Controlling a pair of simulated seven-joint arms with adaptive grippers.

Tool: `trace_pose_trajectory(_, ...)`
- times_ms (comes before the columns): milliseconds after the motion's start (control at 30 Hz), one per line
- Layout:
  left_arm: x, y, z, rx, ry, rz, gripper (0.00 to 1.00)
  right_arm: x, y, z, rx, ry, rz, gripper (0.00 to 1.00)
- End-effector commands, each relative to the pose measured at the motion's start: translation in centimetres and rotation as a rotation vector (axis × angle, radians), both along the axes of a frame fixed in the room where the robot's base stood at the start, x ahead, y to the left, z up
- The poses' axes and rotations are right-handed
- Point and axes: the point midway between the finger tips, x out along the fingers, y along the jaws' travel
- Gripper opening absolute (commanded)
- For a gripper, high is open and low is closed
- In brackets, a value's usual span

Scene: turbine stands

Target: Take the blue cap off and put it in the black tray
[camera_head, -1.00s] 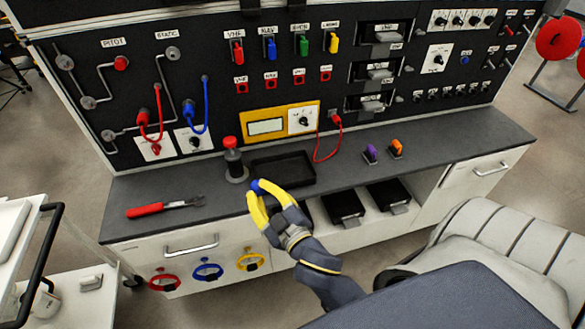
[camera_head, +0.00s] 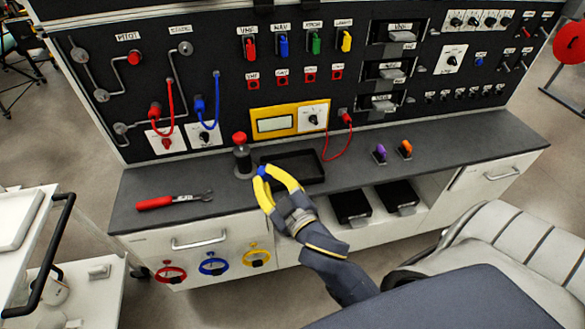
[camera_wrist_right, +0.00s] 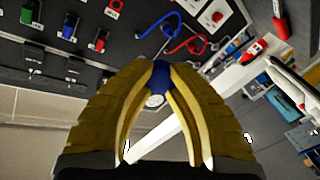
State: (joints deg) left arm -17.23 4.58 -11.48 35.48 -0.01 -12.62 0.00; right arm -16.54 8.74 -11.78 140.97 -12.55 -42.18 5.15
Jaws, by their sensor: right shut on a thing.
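The small blue cap (camera_head: 261,171) is pinched between the yellow fingertips of my right gripper (camera_head: 264,175). In the right wrist view the blue cap (camera_wrist_right: 160,74) also sits between the two finger ends. The black tray (camera_head: 322,171) lies on the dark worktop, just right of and behind the fingertips in the head view. The part of the tray that shows is empty. The cap appears outside the tray, near its left front corner; its height above the worktop is hard to tell. My left gripper is not in view.
A dark bottle-like post with a red top (camera_head: 242,155) stands close left of the tray. A red-handled wrench (camera_head: 173,201) lies farther left. A purple piece (camera_head: 380,152) and an orange piece (camera_head: 404,148) stand right. A red cable (camera_head: 340,146) hangs behind the tray.

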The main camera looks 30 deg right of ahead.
Motion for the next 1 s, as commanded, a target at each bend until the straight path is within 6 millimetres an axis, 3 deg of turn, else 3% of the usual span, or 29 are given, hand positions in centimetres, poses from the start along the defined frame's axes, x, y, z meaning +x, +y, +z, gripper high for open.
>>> trace_pose_trajectory(267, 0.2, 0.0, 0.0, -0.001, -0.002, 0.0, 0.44, 7.3, -5.9, -2.4, -0.008, 0.002, 0.002, 0.0)
trace_pose_trajectory(500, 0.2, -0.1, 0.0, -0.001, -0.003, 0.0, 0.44, 12.7, -12.6, -4.6, -0.005, 0.003, -0.002, 0.0)
trace_pose_trajectory(733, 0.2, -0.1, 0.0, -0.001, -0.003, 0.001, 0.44, 15.2, -17.3, -6.8, -0.002, 0.005, -0.01, 0.0)
trace_pose_trajectory(1000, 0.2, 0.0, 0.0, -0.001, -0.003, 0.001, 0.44, 15.6, -18.3, -8.7, -0.001, 0.003, 0.009, 0.0)
